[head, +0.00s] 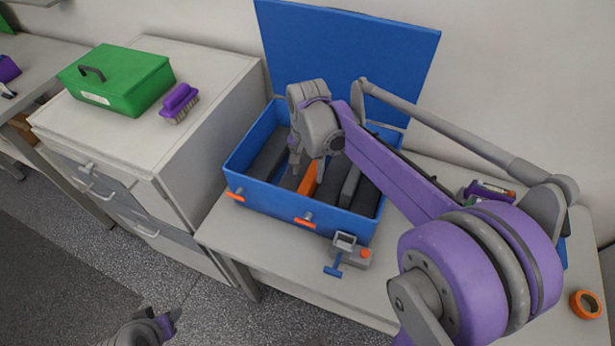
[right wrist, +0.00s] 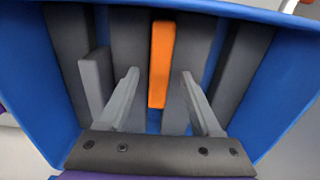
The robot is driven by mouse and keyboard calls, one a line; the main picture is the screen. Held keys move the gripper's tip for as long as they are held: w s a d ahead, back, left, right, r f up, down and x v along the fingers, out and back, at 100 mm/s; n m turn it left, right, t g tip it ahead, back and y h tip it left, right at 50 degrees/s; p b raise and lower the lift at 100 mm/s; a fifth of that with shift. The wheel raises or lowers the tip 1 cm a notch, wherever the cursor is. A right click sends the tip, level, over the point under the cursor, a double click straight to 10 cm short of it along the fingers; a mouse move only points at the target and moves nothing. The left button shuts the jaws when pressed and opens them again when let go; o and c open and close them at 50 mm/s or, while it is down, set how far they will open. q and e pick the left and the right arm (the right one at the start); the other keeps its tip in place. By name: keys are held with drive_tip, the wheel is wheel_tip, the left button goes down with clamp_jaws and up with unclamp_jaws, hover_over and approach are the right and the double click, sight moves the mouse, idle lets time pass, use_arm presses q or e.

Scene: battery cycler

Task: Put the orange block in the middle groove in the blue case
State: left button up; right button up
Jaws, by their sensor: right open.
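The open blue case (head: 262,196) stands on the bench with its lid up, holding several dark grey bars with gaps between them. The orange block (head: 308,179) is inside the case near the middle, between dark bars. In the right wrist view the orange block (right wrist: 161,62) lines up with a middle gap, with blue floor showing at its near end. My right gripper (head: 296,163) is over the case, fingers pointing down. In the right wrist view its fingers (right wrist: 158,88) are spread on both sides of the block, not touching it. My left gripper (head: 172,318) shows only partly at the bottom edge.
A green toolbox (head: 125,85) and a purple brush (head: 180,102) sit on the cabinet at left. An orange tape roll (head: 586,304) lies at far right. My right arm covers much of the bench.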

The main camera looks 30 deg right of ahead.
wheel_tip(320, 180, up, 8)
idle(1.2)
